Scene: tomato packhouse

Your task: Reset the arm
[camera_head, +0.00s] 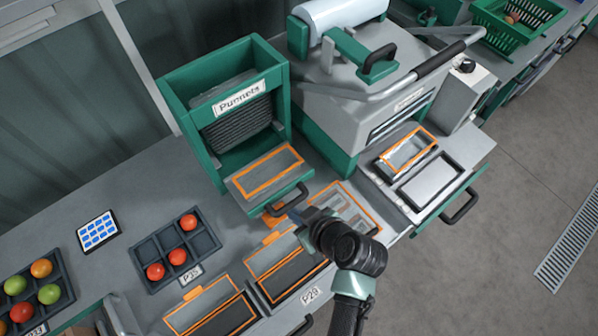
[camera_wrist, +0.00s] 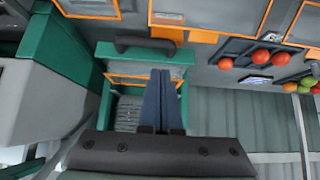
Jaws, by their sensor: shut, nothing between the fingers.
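My gripper (camera_wrist: 161,100) is shut and empty, its two dark blue fingers pressed together in the wrist view. In the head view my arm rises from the lower middle, and my gripper (camera_head: 300,215) is near the handle of the punnet dispenser's drawer. The green punnet dispenser (camera_head: 178,88), labelled "Punnets", stands behind it. Its drawer (camera_head: 232,187) is pulled out, with an orange outline on it. I cannot tell whether the fingertips touch anything.
A sealing machine (camera_head: 345,75) with a long lever stands to the right, its tray (camera_head: 447,201) out. A dark tray (camera_head: 148,247) holds three tomatoes; another tray (camera_head: 62,262) at the left holds several. Orange-outlined places (camera_head: 195,294) lie in front. A green basket (camera_head: 487,30) is at the back right.

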